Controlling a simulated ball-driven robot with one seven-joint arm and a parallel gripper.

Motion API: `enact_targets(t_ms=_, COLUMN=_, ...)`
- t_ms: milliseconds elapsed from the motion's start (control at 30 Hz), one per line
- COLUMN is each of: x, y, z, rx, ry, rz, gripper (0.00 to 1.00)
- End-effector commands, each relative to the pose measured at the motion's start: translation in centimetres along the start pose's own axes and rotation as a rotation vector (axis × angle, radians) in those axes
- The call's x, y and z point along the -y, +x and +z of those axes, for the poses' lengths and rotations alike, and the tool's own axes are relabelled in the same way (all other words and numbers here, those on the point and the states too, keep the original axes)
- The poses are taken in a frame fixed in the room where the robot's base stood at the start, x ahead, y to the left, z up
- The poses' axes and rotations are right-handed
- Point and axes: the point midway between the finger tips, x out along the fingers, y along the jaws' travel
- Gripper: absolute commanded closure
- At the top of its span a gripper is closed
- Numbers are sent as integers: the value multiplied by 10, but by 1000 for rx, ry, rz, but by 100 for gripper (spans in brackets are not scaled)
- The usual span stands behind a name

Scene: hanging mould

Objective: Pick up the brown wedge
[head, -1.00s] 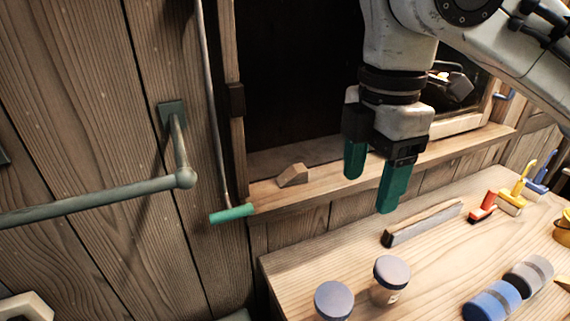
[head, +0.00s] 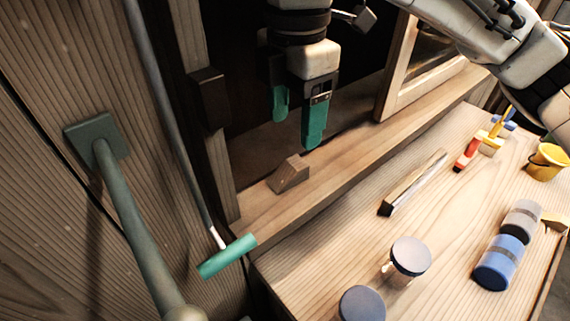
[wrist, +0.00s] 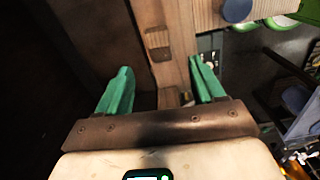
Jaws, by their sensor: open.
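The brown wedge (head: 289,174) sits on the wooden sill (head: 330,178) of the dark opening, near its left end. My gripper (head: 296,118) has green fingers and is open and empty. It hangs above the sill, with its fingertips above and slightly right of the wedge in the head view. In the wrist view, the wedge (wrist: 158,44) lies on the sill beyond the two spread fingertips (wrist: 162,75), between them in the picture. Nothing touches it.
A green-handled rod (head: 228,256) hangs left of the sill, near a grey-green wall rail (head: 143,220). The workbench (head: 340,245) holds capped jars (head: 410,258), a brush-like block (head: 413,184), blue and grey rolls (head: 498,262) and a yellow bucket (head: 547,161). A framed window pane (head: 432,62) stands at right.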

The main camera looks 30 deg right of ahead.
Motion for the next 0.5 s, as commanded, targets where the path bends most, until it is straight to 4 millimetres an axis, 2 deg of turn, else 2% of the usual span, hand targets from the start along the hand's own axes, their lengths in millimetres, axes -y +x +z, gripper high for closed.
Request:
enact_targets(t_ms=133, x=0, y=21, z=0, rx=0, ry=0, rz=-2, gripper=32)
enact_targets(t_ms=367, x=0, y=36, z=0, rx=-1, ry=0, rz=-1, gripper=32)
enact_targets(t_ms=500, x=-2, y=54, z=-1, rx=0, ry=0, rz=-3, gripper=32)
